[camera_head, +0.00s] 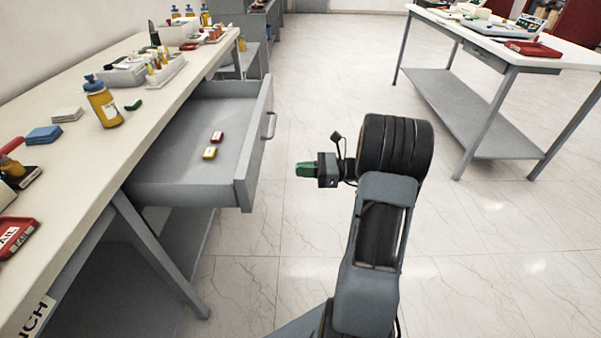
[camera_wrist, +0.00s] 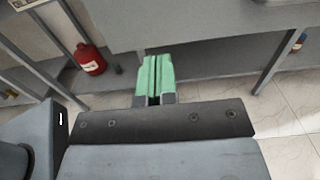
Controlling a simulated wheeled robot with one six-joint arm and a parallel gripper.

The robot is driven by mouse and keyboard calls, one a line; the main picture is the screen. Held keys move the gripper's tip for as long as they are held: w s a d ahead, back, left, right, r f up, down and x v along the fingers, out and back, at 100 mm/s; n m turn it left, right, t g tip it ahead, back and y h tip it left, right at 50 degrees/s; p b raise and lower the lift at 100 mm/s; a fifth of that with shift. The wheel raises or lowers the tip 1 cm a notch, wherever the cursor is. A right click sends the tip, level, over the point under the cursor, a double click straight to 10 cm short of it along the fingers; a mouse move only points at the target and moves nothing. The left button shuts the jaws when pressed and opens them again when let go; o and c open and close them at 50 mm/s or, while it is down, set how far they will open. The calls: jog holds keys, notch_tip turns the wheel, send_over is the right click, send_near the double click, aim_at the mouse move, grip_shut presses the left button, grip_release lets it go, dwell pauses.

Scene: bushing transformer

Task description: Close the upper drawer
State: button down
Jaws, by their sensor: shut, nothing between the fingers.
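The upper drawer (camera_head: 180,178) is grey and pulled well out from under the white workbench (camera_head: 128,150). A grey panel (camera_wrist: 200,22) spans the top of that view, probably the drawer front.
The bench top holds a yellow bottle with a blue cap (camera_head: 104,103), blue boxes (camera_head: 44,134) and trays. A red bottle (camera_wrist: 89,57) stands beneath the bench in the wrist view. Another table (camera_head: 510,50) stands at the right. The tiled floor between is clear.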

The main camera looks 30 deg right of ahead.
aim_at(255, 169)
jog(key=b+x, duration=0.1)
jog(key=x, duration=1)
jog(key=shift+s+b, duration=0.1)
jog(key=shift+b, duration=0.3)
